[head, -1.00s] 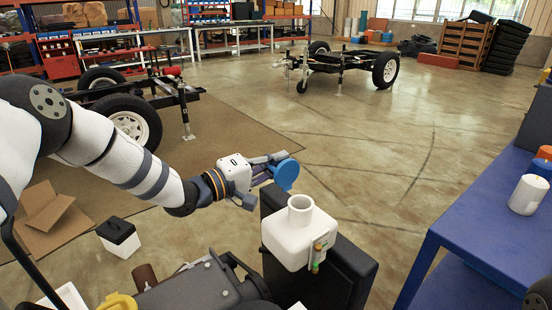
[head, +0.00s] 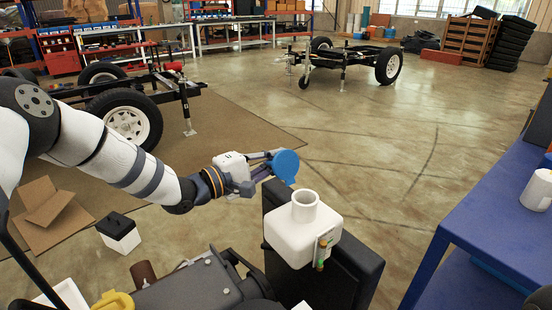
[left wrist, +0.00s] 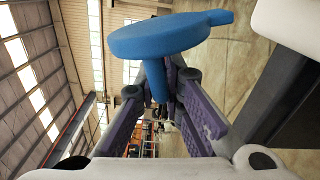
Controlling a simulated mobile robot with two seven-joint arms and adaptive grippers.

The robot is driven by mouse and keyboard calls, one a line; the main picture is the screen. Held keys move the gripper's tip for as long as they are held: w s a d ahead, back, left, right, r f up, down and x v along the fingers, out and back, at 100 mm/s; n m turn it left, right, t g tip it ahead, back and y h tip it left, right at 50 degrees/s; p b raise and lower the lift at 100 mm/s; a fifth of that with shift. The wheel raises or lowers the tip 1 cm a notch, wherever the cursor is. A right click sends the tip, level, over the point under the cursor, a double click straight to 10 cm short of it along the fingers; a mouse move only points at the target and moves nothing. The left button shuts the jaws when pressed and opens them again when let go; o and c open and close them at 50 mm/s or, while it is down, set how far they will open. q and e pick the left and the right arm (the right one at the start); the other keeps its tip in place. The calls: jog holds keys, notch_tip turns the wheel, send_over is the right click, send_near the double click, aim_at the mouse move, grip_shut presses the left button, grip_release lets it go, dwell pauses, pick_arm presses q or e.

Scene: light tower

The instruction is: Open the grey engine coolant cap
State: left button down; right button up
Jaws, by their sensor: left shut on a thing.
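A white coolant tank (head: 285,234) stands at the lower middle of the head view, its round neck (head: 305,205) open and uncovered. My left gripper (head: 268,171) is shut on a blue cap (head: 286,166), up and to the left of the neck and apart from it. In the left wrist view the blue cap (left wrist: 160,36) is a flat disc with a small tab and a stem, and the stem is between the purple fingers (left wrist: 165,90). I see no grey cap on the tank. My right gripper is not in view.
A dark radiator-like block (head: 355,265) stands against the tank. A blue table (head: 490,200) with a white canister (head: 537,189) is at the right. A black-and-white box (head: 119,236) and an open carton (head: 50,215) lie left.

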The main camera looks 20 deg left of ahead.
pick_arm(q)
jog(key=shift+s+d+f, duration=0.1)
jog(key=shift+f, duration=0.2)
jog(key=c, duration=1.8)
grip_release()
jog(key=shift+o, duration=0.5)
jog(key=shift+r, duration=0.15)
jog(key=v, duration=1.2)
